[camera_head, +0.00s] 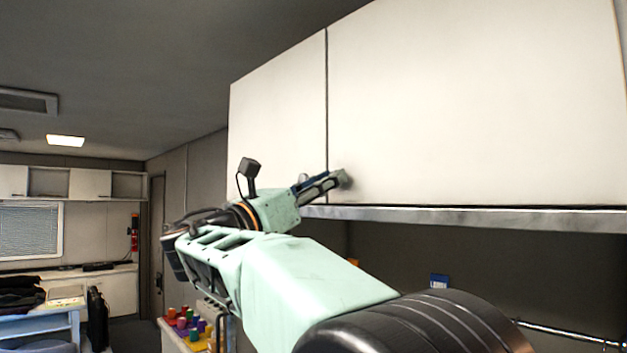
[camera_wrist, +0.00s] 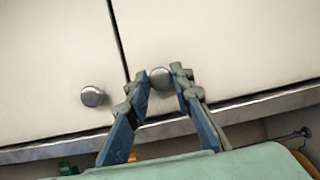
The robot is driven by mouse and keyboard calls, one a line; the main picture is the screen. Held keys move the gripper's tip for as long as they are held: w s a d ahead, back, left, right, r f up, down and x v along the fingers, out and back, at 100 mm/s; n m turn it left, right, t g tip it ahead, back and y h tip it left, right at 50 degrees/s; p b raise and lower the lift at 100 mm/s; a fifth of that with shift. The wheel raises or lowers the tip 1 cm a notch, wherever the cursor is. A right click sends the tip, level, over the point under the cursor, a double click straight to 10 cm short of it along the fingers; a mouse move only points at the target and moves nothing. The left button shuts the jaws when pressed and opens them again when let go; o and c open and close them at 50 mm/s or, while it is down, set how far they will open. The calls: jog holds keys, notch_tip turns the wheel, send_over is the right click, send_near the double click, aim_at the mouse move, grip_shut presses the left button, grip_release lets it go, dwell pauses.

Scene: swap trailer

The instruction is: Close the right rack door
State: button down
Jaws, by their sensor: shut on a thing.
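The right rack door (camera_head: 480,100) is a large cream-white panel on the overhead rack in the head view. It looks about flush with the left rack door (camera_head: 275,110), with a thin dark seam between them. My gripper (camera_head: 343,179) is at the right door's lower left corner. In the wrist view, the fingers of my gripper (camera_wrist: 161,80) are shut on the round metal knob (camera_wrist: 160,76) of the right rack door (camera_wrist: 220,45). The left door's knob (camera_wrist: 93,96) is free, to the left. In the head view the held knob is hidden behind the fingers.
A grey metal ledge (camera_head: 480,217) runs under the doors. Below left, a table (camera_head: 172,337) holds several coloured items. Farther back are a white counter (camera_head: 115,285), a window (camera_head: 30,231) and a red extinguisher (camera_head: 135,232). The space before the doors looks clear.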

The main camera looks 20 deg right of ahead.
jog(key=shift+d+r, duration=0.15)
jog(key=shift+r, duration=0.05)
jog(key=c, duration=2)
grip_release()
jog(key=shift+o, duration=1.3)
jog(key=shift+w+d+f, duration=0.15)
jog(key=shift+w+d, duration=0.1)
jog(key=shift+d, duration=0.15)
jog(key=v, duration=1.2)
jog(key=shift+a, duration=0.25)
jog(key=shift+s+f, duration=0.1)
